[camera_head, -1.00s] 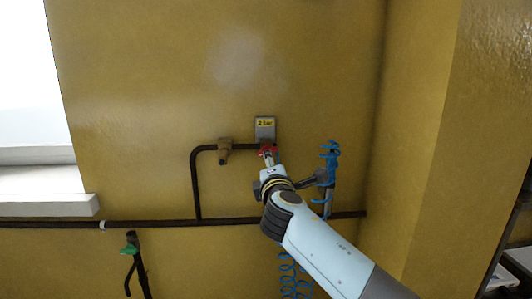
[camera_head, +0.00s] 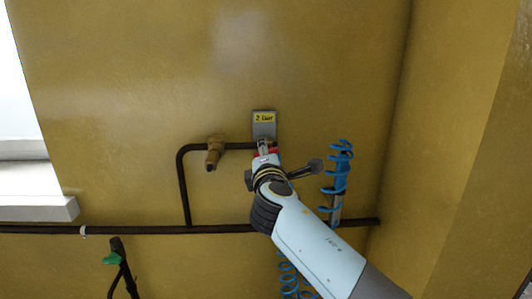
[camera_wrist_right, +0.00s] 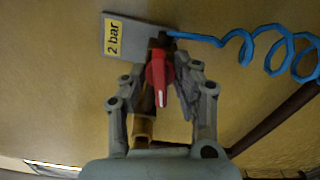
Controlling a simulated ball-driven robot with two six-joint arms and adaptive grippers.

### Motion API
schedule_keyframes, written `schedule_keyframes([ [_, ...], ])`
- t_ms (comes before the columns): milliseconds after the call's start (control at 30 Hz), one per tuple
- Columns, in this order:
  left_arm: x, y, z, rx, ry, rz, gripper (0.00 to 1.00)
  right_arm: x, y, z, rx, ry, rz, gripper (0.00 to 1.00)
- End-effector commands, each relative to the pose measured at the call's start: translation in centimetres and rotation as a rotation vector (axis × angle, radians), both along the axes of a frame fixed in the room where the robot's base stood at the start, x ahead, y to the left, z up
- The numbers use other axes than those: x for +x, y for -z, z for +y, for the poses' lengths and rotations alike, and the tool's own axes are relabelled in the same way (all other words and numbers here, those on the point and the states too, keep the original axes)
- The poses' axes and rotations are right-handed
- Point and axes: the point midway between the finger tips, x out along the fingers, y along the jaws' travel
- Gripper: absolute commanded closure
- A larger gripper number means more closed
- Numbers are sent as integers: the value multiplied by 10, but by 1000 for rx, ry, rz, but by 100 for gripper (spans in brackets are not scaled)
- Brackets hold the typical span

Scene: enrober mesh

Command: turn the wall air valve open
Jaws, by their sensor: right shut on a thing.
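The wall air valve has a red handle (camera_wrist_right: 158,78), seen in the right wrist view between my right gripper's fingers. In the head view only a bit of the red handle (camera_head: 273,152) shows below the grey plate with the yellow "2 bar" label (camera_head: 264,119). My right gripper (camera_head: 265,150) reaches up to the valve and is shut on the handle; its fingers (camera_wrist_right: 160,90) flank it in the wrist view. The arm hides much of the valve body in the head view. My left gripper is not in view.
A dark pipe (camera_head: 183,185) with a brass fitting (camera_head: 215,150) runs left of the valve. A blue coiled hose (camera_head: 341,165) hangs close on the right. A wall corner stands right.

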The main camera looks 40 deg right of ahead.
Motion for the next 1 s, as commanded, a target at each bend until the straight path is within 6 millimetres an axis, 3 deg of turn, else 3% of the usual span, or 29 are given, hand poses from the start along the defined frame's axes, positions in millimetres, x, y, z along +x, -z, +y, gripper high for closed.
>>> schedule_keyframes([
  [33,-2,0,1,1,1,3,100,0,0,0,0,0,0,80],
  [200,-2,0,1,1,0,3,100,0,0,0,-1,0,-1,100],
  [600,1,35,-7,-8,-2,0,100,1,3,0,234,-1,-146,100],
  [933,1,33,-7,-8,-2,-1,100,0,-1,0,256,0,-158,100],
  [967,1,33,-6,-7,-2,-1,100,0,-1,0,256,0,-158,67],
  [1000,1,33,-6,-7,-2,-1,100,0,-1,0,256,0,-158,65],
])
